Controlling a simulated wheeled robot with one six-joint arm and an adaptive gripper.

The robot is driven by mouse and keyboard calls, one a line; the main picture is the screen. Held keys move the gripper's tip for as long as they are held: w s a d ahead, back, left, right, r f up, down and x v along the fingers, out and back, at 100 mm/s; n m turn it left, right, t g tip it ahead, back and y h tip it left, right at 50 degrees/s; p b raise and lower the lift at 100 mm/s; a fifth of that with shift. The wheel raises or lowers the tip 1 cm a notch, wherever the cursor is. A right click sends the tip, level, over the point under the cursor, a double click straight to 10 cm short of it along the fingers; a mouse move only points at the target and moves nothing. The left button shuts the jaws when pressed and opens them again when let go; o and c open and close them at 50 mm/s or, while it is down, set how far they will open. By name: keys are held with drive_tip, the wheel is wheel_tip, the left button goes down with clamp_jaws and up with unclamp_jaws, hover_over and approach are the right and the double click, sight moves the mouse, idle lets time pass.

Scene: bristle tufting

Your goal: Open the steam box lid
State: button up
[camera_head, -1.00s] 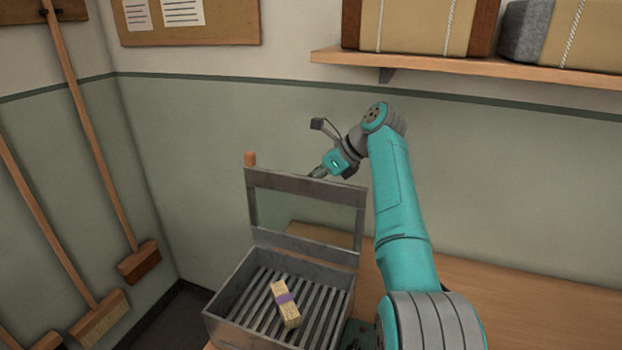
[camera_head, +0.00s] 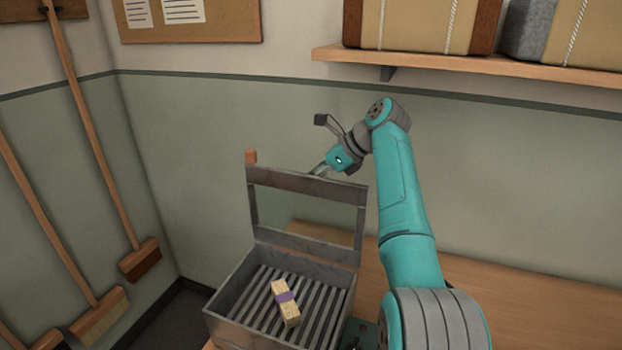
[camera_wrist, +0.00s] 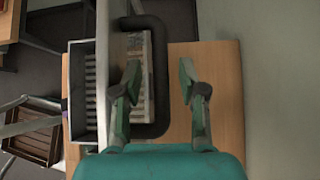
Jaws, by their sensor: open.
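The steam box (camera_head: 228,306) is a grey metal box with a slatted grate inside, on the wooden bench. Its lid (camera_head: 305,247), a metal frame around an opening, stands upright at the box's back edge, with an orange block (camera_head: 251,157) at its top left corner. In the wrist view the lid shows edge-on (camera_wrist: 102,75). My gripper (camera_head: 316,171) is behind the lid's top edge; its tips are partly hidden in the head view. The wrist view shows its fingers (camera_wrist: 158,78) spread, right of the lid, with nothing held between them.
A pale bundle with a purple band (camera_head: 286,303) lies on the grate. A dark rounded frame (camera_wrist: 160,95) is below my fingers in the wrist view. A shelf (camera_head: 470,66) with boxes hangs above. The bench is clear at right.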

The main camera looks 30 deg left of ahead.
drive_tip(key=v, duration=1.1)
drive_tip(key=shift+d, duration=0.1)
